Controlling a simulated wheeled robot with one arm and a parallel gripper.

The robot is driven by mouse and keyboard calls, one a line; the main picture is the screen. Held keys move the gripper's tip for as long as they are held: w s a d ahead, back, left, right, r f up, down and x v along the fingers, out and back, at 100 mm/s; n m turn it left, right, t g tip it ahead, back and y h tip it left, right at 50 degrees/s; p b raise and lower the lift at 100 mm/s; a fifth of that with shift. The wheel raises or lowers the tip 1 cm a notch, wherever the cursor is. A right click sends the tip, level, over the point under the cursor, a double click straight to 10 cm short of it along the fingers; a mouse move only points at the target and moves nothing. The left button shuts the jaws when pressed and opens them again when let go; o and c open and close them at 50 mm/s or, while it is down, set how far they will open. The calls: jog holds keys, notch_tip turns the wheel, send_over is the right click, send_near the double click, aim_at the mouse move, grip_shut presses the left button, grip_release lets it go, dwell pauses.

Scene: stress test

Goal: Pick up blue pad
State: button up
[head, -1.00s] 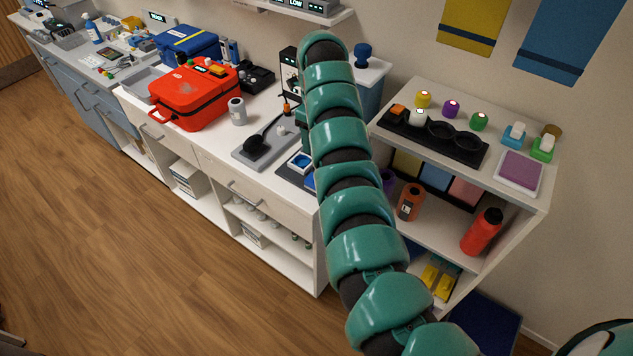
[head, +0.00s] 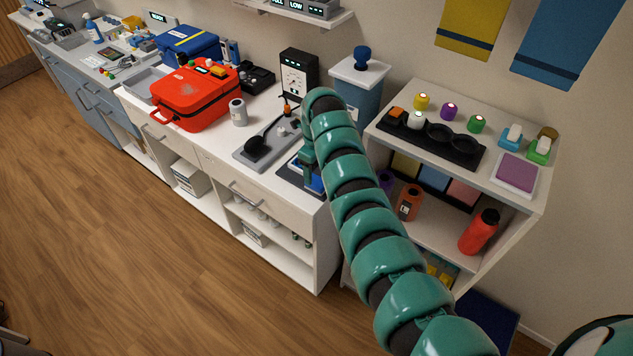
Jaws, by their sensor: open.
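My green segmented arm reaches across the right end of the white counter, and its end curls down there. My gripper (head: 308,172) is small and partly hidden by the arm; it is open, low over a dark tray (head: 290,176) at the counter's right end. A small blue thing (head: 314,184), likely the blue pad, shows at the gripper's lower end. Whether the fingers touch it is too small to tell.
A grey tray with a black round item (head: 254,145) lies just left. A black dial box (head: 298,74) and a blue-grey bin with a white lid (head: 358,72) stand behind. A white shelf unit (head: 535,200) stands right. A red case (head: 195,95) sits further left.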

aim_at(317, 181)
jog(key=shift+s+f+p, duration=0.15)
jog(key=shift+f+p, duration=0.4)
jog(key=shift+p, duration=0.15)
notch_tip(317, 181, down, 2)
jog(key=shift+s+f+p, duration=0.1)
jog(key=shift+s+p, duration=0.05)
jog(key=shift+p, duration=0.3)
jog(key=shift+f, duration=0.9)
jog(key=c, duration=1)
